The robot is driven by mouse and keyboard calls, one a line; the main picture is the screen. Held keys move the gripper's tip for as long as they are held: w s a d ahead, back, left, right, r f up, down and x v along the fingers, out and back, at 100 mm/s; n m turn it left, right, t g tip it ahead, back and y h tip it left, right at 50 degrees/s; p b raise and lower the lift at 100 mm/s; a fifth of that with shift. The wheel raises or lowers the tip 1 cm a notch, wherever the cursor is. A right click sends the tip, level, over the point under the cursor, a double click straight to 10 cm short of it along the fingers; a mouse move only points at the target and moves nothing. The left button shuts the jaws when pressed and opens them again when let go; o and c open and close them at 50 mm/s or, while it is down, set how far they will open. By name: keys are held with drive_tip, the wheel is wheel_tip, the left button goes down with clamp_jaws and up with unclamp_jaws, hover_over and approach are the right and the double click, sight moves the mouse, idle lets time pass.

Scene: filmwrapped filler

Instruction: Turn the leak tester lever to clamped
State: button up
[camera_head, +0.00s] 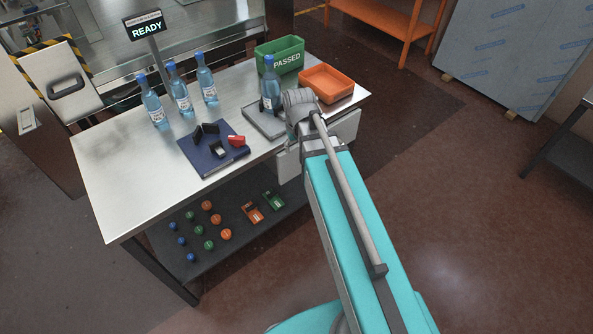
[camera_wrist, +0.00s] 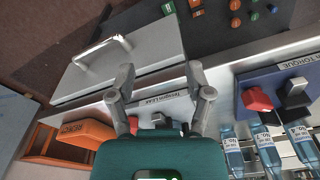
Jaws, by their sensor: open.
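The leak tester (camera_head: 259,123) is a low grey plate at the table's front right edge. A blue-capped bottle (camera_head: 270,82) stands upright on it, with dark parts beside its base. In the wrist view the tester's front strip carries a label reading LEAK (camera_wrist: 160,100), seen between my fingers. I cannot make out the lever or its position; my gripper and wrist cover part of the tester. My gripper (camera_wrist: 160,70) is open and empty in the wrist view, its two grey fingers apart over the table's front edge. I cannot tell whether it touches anything.
A green PASSED bin (camera_head: 288,63) and an orange tray (camera_head: 326,82) stand behind. A blue torque fixture (camera_head: 198,153) and several bottles are to the left. A white drawer unit (camera_wrist: 140,40) with a bar handle lies below the edge. The table's left part is clear.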

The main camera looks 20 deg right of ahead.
drive_tip(key=s+a+f+g+b, duration=0.1)
drive_tip(key=s+f+b, duration=0.1)
drive_tip(key=s, duration=0.4)
drive_tip(key=shift+a+f+n, duration=0.3)
drive_tip(key=shift+a+f, duration=0.1)
drive_tip(key=shift+s+a, duration=0.2)
drive_tip(key=shift+s, duration=0.75)
